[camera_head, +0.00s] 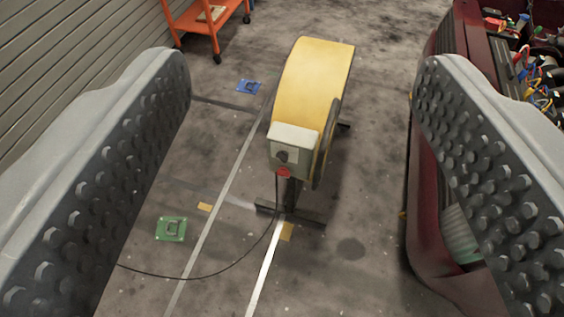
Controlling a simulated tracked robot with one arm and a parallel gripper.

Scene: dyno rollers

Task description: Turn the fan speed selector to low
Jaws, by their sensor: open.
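A fan with a yellow drum housing (312,80) stands on a dark stand with feet on the floor, in the middle of the view. A pale control box (292,146) is fixed to its near side. A small dark selector knob (283,156) sits on the box face, with a red button (284,172) below it. The knob's setting is too small to tell. My gripper (300,110) is open and empty. Its two studded fingers stand wide at left and right, and the fan shows between them, farther away. Neither finger appears to touch it.
A dark red car (440,220) with an open engine bay stands along the right. An orange cart (208,20) is at the back left near a grey slatted wall (70,50). A black cable (190,277) crosses the floor. Green (171,229) and blue (249,86) pieces lie there.

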